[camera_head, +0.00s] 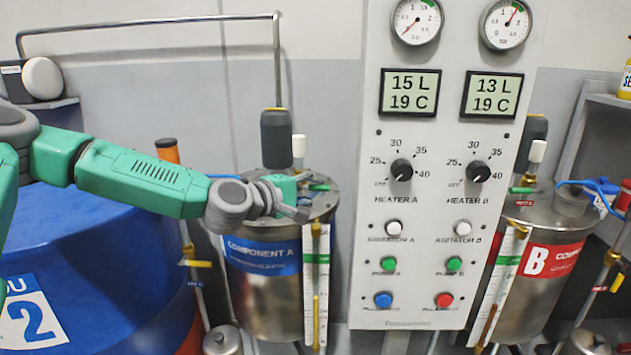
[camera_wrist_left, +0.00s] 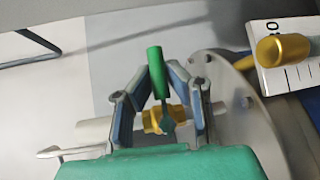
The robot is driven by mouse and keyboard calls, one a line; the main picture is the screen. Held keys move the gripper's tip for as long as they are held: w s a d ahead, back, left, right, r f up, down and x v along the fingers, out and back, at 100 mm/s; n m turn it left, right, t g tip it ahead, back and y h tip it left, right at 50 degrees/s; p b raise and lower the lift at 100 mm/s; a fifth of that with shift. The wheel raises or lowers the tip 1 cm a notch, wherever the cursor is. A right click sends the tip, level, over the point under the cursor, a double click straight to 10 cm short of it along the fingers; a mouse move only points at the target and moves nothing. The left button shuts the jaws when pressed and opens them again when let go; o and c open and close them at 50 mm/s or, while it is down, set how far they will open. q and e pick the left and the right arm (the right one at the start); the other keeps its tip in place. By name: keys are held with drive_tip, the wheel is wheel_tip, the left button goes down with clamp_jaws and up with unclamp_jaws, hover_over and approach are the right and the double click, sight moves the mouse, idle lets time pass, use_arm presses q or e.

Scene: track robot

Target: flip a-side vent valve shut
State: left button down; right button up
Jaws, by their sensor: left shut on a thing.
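The A-side vent valve has a green lever handle (camera_wrist_left: 156,75) and a brass body (camera_wrist_left: 160,119), both between my fingers in the left wrist view. The green handle (camera_head: 319,187) also shows in the head view, on top of the steel tank labelled COMPONENT A (camera_head: 262,290). My left gripper (camera_head: 302,207) is over this tank's lid. In the left wrist view my left gripper (camera_wrist_left: 158,72) is shut on the green handle, one finger on each side. The handle points up in that view. My right gripper is not in view.
A control panel (camera_head: 437,215) with gauges, knobs and buttons stands right of the tank. A white scale strip (camera_head: 323,265) runs down the tank's front. A blue drum (camera_head: 130,260) is at the left. The COMPONENT B tank (camera_head: 535,265) is at the right.

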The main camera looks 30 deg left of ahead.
sight(309, 189)
use_arm(q)
drive_tip(key=shift+f, duration=0.2)
drive_tip(key=c, duration=1.6)
unclamp_jaws()
drive_tip(key=shift+s, duration=0.1)
drive_tip(key=shift+o, duration=0.2)
drive_tip(key=shift+s+r, duration=0.1)
drive_tip(key=shift+s, duration=0.05)
drive_tip(key=v, duration=0.5)
drive_tip(key=shift+s+a, duration=0.25)
drive_tip(key=shift+s, duration=0.75)
